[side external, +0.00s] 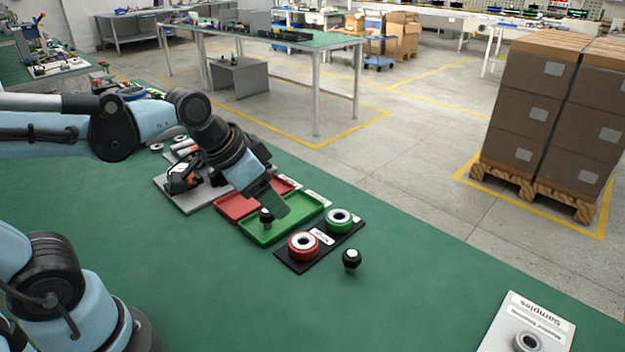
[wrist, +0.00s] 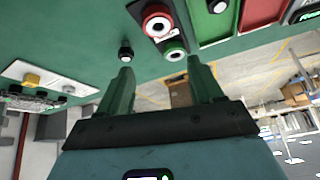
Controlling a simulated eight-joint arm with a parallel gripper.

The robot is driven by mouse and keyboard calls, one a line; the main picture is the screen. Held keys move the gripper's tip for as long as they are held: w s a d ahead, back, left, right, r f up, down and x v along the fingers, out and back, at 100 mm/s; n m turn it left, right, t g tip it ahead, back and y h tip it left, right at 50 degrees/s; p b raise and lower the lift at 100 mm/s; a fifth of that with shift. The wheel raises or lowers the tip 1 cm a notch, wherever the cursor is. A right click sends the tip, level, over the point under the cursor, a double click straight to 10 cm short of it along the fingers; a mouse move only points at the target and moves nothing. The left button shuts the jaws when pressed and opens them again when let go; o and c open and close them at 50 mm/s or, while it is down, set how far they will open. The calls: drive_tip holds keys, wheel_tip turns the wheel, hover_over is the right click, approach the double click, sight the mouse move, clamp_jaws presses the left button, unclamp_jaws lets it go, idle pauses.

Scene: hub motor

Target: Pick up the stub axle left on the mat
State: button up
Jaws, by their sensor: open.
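A black stub axle with a pale top (side external: 351,260) stands on the green mat, just right of the black ring plate. It also shows in the wrist view (wrist: 125,53), near the tip of the left finger and apart from it. A second stub axle (side external: 266,217) is in the green tray (side external: 253,236), and it shows at the top of the wrist view (wrist: 218,6). My gripper (side external: 278,208) is over the green tray in the side view, pointing down and to the right. Its two fingers are apart in the wrist view (wrist: 160,68), with nothing between them.
The black plate (side external: 284,258) holds a red ring (side external: 303,246) and a green ring (side external: 339,221), between the green tray and the loose axle. A red tray (side external: 232,207) lies behind the green one. A white samples board (side external: 497,335) is at front right. The front mat is clear.

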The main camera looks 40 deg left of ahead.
drive_tip(key=w+d+f+m+g+h, duration=0.2)
drive_tip(key=w+d+m+g+h, duration=0.1)
drive_tip(key=w+d+m, duration=0.45)
drive_tip(key=m, duration=0.2)
hover_over(352, 252)
drive_tip(key=a, duration=0.1)
drive_tip(key=shift+n+g, duration=0.25)
drive_tip(key=shift+g, duration=0.05)
drive_tip(key=f, duration=0.6)
drive_tip(key=shift+s+a, duration=0.2)
drive_tip(key=shift+s, duration=0.15)
drive_tip(key=shift+s+x, duration=0.2)
drive_tip(key=shift+x, duration=2.55)
drive_tip(key=shift+a+f, duration=0.1)
drive_tip(key=shift+a, duration=0.1)
drive_tip(key=shift+c, duration=0.2)
clamp_jaws()
